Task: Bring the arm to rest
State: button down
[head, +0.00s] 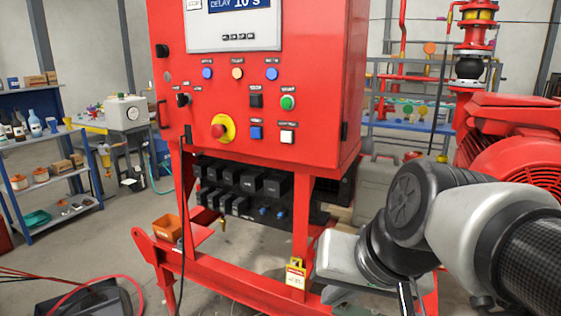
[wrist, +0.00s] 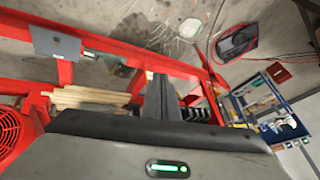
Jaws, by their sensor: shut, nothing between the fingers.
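My arm reaches in from the right edge of the head view, in front of the red pump skid's control panel (head: 300,120). Its dark joints bend down toward the bottom edge, and my gripper is not clearly seen there. In the wrist view the dark fingers of my gripper (wrist: 168,98) are together and empty, partly hidden by the wrist housing. Below and beyond them are the skid's red frame rails (wrist: 125,48) and the floor. No object is in the gripper.
The panel carries an emergency stop button (head: 219,131) and several other buttons. A yellow tag (head: 295,274) hangs on the frame. A red motor (head: 515,150) stands at right, close to my arm. Shelves (head: 50,185) stand at left. Open floor (head: 80,245) lies between.

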jog(key=s+d+f+n+h, duration=0.1)
jog(key=s+d+f+h, duration=0.1)
jog(key=s+d, duration=0.35)
notch_tip(320, 180, up, 28)
jog(key=w+p, duration=0.2)
jog(key=p, duration=2.5)
jog(key=shift+d+f+p, duration=0.15)
jog(key=shift+d+p, duration=0.05)
jog(key=shift+p, duration=0.2)
